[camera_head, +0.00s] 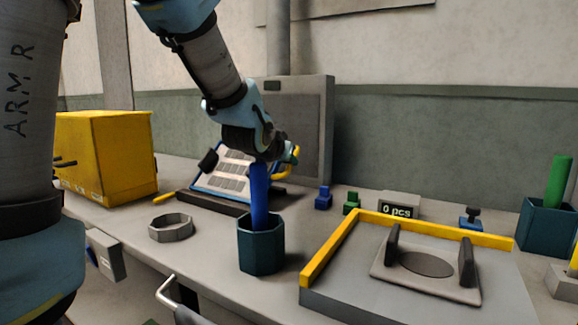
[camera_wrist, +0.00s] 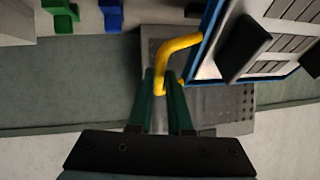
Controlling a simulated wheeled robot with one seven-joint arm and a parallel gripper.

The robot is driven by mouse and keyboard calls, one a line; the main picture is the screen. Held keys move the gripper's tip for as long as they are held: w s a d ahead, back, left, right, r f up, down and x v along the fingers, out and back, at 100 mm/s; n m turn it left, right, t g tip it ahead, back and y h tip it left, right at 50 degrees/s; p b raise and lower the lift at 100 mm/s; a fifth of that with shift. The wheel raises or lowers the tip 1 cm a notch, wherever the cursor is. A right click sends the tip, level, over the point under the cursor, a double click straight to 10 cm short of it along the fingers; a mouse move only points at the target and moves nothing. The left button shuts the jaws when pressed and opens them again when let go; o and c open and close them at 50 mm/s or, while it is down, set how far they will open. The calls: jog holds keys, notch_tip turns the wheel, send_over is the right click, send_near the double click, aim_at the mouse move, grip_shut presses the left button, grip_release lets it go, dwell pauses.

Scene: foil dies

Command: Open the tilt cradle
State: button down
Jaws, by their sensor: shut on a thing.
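The tilt cradle (camera_head: 223,175) stands at the back of the bench. It is a blue-framed tilted panel with grey slotted rows, and it leans on a dark base. It also shows in the wrist view (camera_wrist: 296,45), at upper right. A bent yellow handle (camera_wrist: 182,44) joins its blue frame edge. My gripper (camera_wrist: 160,76) has its two green fingers on either side of this handle, shut on it. In the head view my gripper (camera_head: 293,154) is at the cradle's right side, and my wrist hides part of the cradle.
A teal cup (camera_head: 261,250) with a blue rod (camera_head: 259,195) stands in front of the cradle. An octagonal ring (camera_head: 171,227) lies left of it. A yellow box (camera_head: 104,155) is at left. A yellow-edged tray (camera_head: 335,248) fills the right front. A grey panel stands behind.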

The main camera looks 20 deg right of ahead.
jog(key=shift+r, duration=0.15)
jog(key=c, duration=0.8)
grip_release()
jog(key=shift+a, duration=0.1)
jog(key=shift+c, duration=0.2)
notch_tip(320, 180, up, 10)
